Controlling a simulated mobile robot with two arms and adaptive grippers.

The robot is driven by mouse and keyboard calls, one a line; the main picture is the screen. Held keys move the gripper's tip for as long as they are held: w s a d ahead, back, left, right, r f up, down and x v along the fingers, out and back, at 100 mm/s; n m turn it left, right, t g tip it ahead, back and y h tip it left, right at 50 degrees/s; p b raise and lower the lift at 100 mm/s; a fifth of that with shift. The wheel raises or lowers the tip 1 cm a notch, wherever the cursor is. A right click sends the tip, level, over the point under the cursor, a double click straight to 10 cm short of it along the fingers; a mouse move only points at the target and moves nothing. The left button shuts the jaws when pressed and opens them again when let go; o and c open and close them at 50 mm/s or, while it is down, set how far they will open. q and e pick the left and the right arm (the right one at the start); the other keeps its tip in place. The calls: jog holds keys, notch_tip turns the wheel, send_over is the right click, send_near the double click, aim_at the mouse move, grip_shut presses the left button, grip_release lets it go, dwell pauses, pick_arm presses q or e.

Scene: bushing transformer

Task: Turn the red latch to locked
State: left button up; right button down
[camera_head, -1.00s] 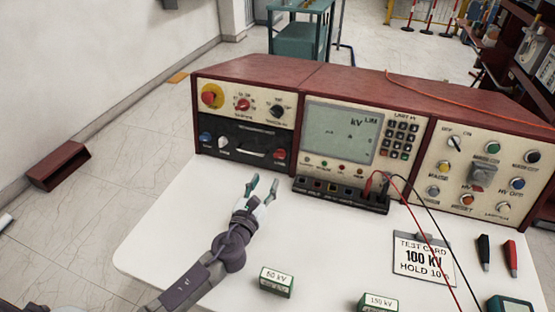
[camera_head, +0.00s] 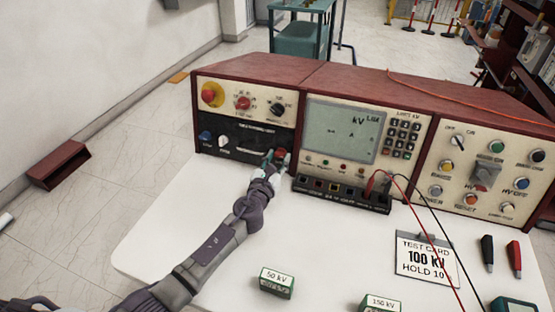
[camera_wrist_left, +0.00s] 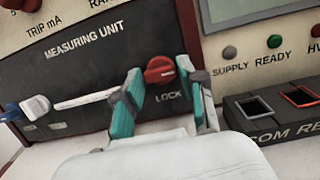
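The red latch (camera_wrist_left: 160,70) is a round knob with a light pointer line, above the word LOCK on the black measuring unit panel (camera_wrist_left: 85,75). In the head view the latch (camera_head: 281,152) sits at the panel's lower right and is partly covered by my gripper. My left gripper (camera_head: 273,160) is at the panel front. In the wrist view its teal fingers (camera_wrist_left: 160,85) are spread, one on each side of the latch. I cannot tell whether either finger touches it. My right gripper is not in view.
A blue knob (camera_wrist_left: 12,112), a white knob (camera_wrist_left: 36,106) and a white bar (camera_wrist_left: 85,100) are left of the latch. A terminal block (camera_head: 340,194) stands right of my gripper. Blocks marked 50 kV (camera_head: 276,282) and 150 kV (camera_head: 380,304) lie on the white table (camera_head: 200,225).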

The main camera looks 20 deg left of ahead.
pick_arm(q)
grip_shut()
jog(key=shift+n, duration=0.5)
jog(key=n+y, duration=0.1)
jog(key=n, duration=0.2)
jog(key=shift+d+n+b, duration=0.1)
jog(key=shift+n+b, duration=0.2)
jog(key=n+y, duration=0.1)
jog(key=n, duration=0.4)
jog(key=shift+d+r+g+y, duration=0.1)
jog(key=shift+g+y, duration=0.3)
jog(key=n+g+p, duration=0.1)
jog(key=n, duration=0.4)
jog(key=shift+r+y, duration=0.1)
jog(key=shift+y, duration=0.2)
jog(key=n+g+p, duration=0.1)
jog(key=n, duration=0.4)
jog(key=shift+p, duration=0.4)
jog(key=shift+n, duration=0.4)
